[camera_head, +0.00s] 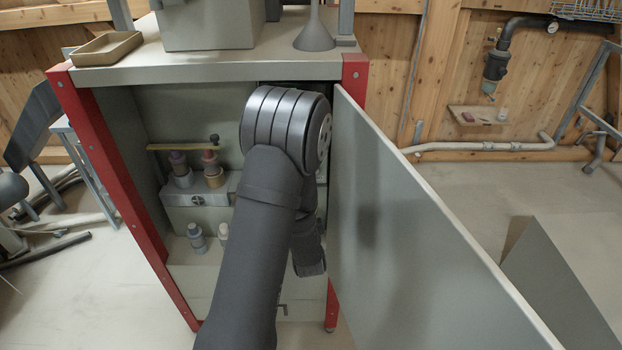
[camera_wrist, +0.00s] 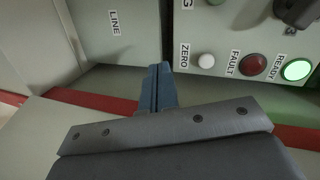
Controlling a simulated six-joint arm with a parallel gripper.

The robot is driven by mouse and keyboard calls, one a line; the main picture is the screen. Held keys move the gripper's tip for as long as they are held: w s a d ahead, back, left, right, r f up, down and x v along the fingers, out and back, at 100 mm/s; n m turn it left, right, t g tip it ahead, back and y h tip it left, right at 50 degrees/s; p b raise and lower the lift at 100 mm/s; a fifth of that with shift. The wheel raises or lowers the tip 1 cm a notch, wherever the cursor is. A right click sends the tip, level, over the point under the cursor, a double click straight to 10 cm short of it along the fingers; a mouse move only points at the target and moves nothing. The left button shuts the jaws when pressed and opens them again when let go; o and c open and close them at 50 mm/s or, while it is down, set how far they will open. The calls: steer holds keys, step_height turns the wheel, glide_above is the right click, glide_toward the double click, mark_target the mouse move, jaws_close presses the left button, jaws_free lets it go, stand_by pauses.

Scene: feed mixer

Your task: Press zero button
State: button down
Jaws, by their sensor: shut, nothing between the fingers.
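The zero button is a small round white button (camera_wrist: 206,61) on a grey panel in the wrist view, with a "ZERO" label to its left. My gripper (camera_wrist: 158,72) shows in the wrist view with its blue-grey fingers shut and empty. The fingertips are to the left of the zero button and look apart from it; the exact gap in depth is hard to tell. In the head view my arm covers the panel, and the button and fingertips are hidden there.
Beside the button are a dark red FAULT lamp (camera_wrist: 253,65) and a lit green READY lamp (camera_wrist: 296,69). A black knob (camera_wrist: 297,12) is above them. The open cabinet door (camera_head: 420,230) stands right of my arm. Bottles (camera_head: 180,170) stand inside the cabinet at left.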

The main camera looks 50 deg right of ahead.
steer(key=s+a+r+m+t+h, duration=0.1)
steer(key=s+r+m+h, duration=0.2)
steer(key=s+r, duration=0.1)
steer(key=shift+s+a+r+t, duration=0.2)
steer(key=shift+r+t, duration=0.1)
steer(key=shift+r, duration=0.3)
steer(key=x, duration=1.4)
steer(key=shift+f, duration=0.1)
